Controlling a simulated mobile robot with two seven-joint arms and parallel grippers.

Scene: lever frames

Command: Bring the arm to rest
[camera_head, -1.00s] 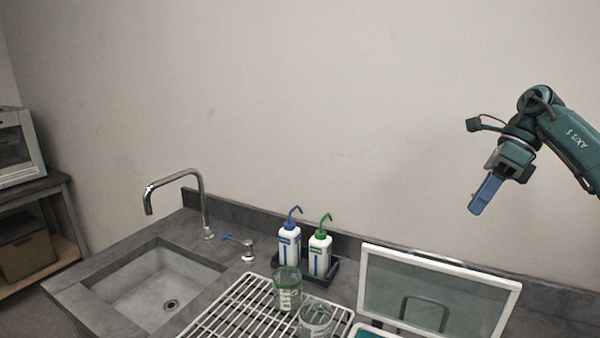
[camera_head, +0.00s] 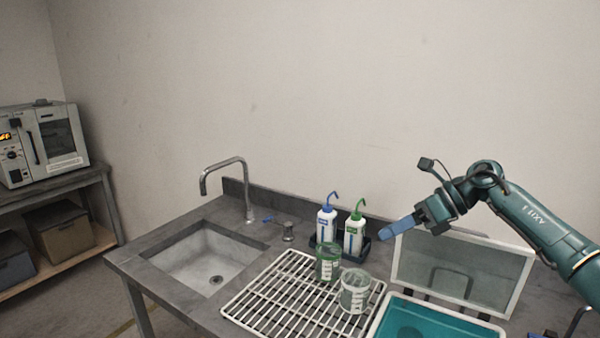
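My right gripper (camera_head: 397,229) comes in from the right on its teal arm (camera_head: 535,222). Its blue fingers point left and slightly down, in front of the wall and above the open lid of the teal bin. The fingers show as one blue slab from the side, so I cannot tell whether they are apart. No object shows in them. My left gripper is not in view.
A white rack (camera_head: 262,305) holds a green-marked beaker (camera_head: 328,262) and a clear beaker (camera_head: 355,291). Two wash bottles (camera_head: 327,226) stand behind. The teal bin (camera_head: 425,322) has its lid (camera_head: 460,272) raised. A sink (camera_head: 205,262) with a tap (camera_head: 247,190) is left.

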